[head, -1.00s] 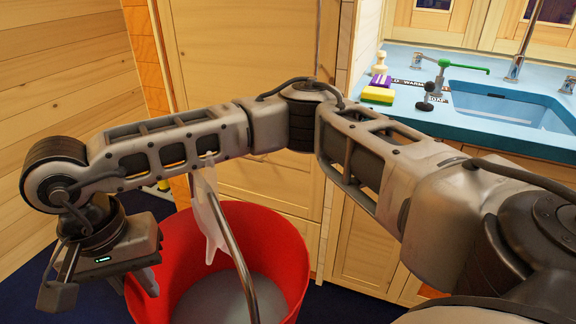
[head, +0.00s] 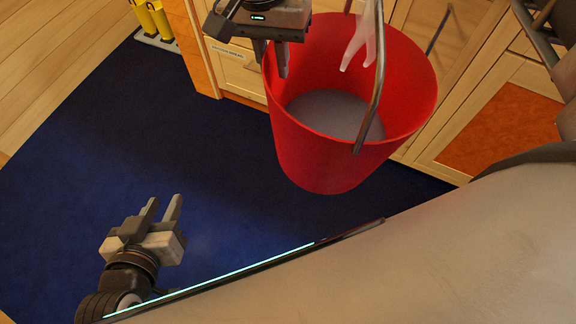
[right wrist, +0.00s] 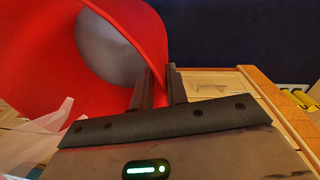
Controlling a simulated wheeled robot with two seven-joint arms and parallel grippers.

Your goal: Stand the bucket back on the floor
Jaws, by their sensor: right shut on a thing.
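The red bucket (head: 345,155) with a grey inside bottom and a metal handle (head: 372,85) is at the upper middle of the head view, over the dark blue floor (head: 215,130). It looks roughly upright with a slight tilt; I cannot tell whether its base touches the floor. My right gripper (head: 272,60) is shut on the bucket's rim, one finger inside the wall. The right wrist view shows the red wall (right wrist: 150,50) running between its fingers (right wrist: 160,88). My left gripper (head: 162,212) is open and empty, low at the left, well apart from the bucket.
Wooden cabinets (head: 460,45) stand close behind the bucket. Yellow objects (head: 152,20) stand at the top left. The blue floor left of the bucket is clear.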

